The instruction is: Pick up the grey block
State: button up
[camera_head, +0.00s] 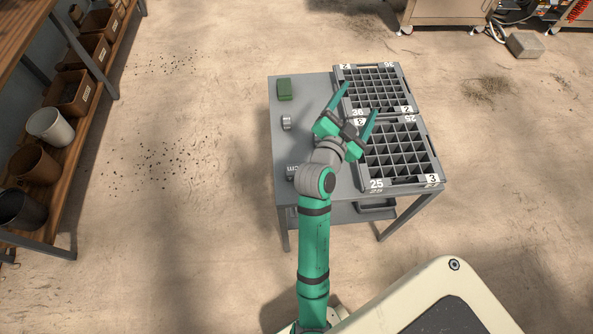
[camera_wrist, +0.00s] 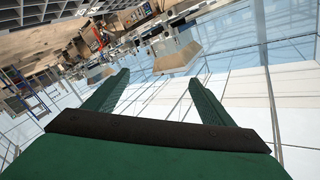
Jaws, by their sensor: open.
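A grey block (camera_head: 525,45) lies on the floor at the far upper right in the head view, well away from the table. Two small grey pieces are on the left part of the table: one (camera_head: 287,123) near the middle and one with pale lettering (camera_head: 291,171) nearer the front, partly behind my arm. I cannot tell which of these the task means. My gripper (camera_head: 360,100) is open and empty, above the trays in the head view. The wrist view shows its two green fingers (camera_wrist: 155,90) spread apart, facing out into the room; no grey block can be made out between them.
A grey table (camera_head: 308,88) carries two compartment trays, the far one (camera_head: 374,64) and the near one (camera_head: 437,172), side by side on its right. A green block (camera_head: 285,89) is at its back left. Shelves with pots (camera_head: 50,125) stand left.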

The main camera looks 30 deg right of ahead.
jog(key=s+d+r+m+g, duration=0.1)
jog(key=d+m+g, duration=0.2)
jog(key=d+m, duration=0.15)
jog(key=m+g+y, duration=0.6)
jog(key=m+y, duration=0.9)
jog(key=m, duration=0.4)
send_over(297, 168)
notch_tip(297, 168, down, 12)
jog(key=f, duration=0.5)
jog(key=shift+d+f, duration=0.25)
jog(key=shift+f, duration=0.05)
jog(key=shift+a+f, duration=0.2)
jog(key=shift+f, duration=1.1)
jog(key=shift+a+f, duration=0.2)
jog(key=shift+f, duration=1.1)
jog(key=c, duration=1.3)
